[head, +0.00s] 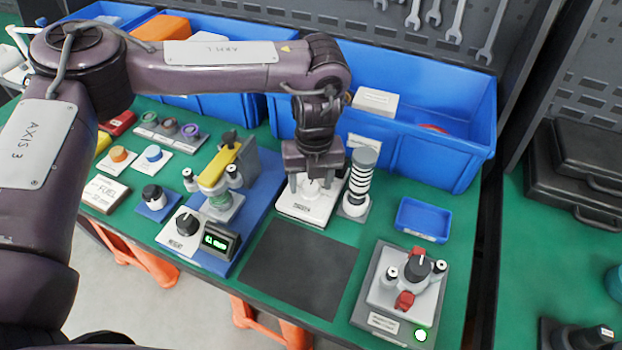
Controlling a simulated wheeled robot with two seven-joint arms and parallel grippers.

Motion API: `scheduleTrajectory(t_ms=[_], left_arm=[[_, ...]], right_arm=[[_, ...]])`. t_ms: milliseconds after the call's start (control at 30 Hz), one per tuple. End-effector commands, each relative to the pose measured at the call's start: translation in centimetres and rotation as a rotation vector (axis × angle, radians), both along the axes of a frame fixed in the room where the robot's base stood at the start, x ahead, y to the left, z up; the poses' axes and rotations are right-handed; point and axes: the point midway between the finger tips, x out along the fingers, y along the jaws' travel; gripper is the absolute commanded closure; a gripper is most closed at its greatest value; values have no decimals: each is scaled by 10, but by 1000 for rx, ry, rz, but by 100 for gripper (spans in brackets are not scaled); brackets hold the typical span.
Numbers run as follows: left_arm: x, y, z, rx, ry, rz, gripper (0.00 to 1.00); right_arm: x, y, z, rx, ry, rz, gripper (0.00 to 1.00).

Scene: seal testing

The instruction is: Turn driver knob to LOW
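My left gripper (313,178) points down over a white base unit (300,208) with a small dark label, at the back middle of the green bench. A small round part on top of that unit, which may be the driver knob, is mostly hidden by the gripper. I cannot tell whether the fingers are open or shut, or whether they touch it. Other knobs show: a black one with a white mark (187,222) beside a green-lit display, and a dark one (153,192) on a blue base. No LOW mark is legible. My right gripper is not in view.
A stack of black and white rings (361,180) stands close to the gripper's right. A grey fixture (389,312) with red clamps and a green light is at front right. A dark mat (300,270) is bare. Blue bins (440,160) line the back.

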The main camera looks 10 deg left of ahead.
Motion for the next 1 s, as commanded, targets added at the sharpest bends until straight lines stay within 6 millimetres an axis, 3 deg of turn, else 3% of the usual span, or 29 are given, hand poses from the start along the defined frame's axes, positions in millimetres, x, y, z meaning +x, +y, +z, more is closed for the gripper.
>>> scheduleTrajectory(t_ms=[267, 500, 700, 1000], left_arm=[[1, -1, 8, -1, -1, 0, 45], [2, -2, 51, 1, -5, -1, 45], [2, -3, 74, 1, -2, 0, 45], [1, -3, 78, 1, 1, 0, 45]], right_arm=[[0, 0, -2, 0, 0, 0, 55], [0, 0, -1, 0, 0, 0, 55], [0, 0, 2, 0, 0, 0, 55], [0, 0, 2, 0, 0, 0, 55]])
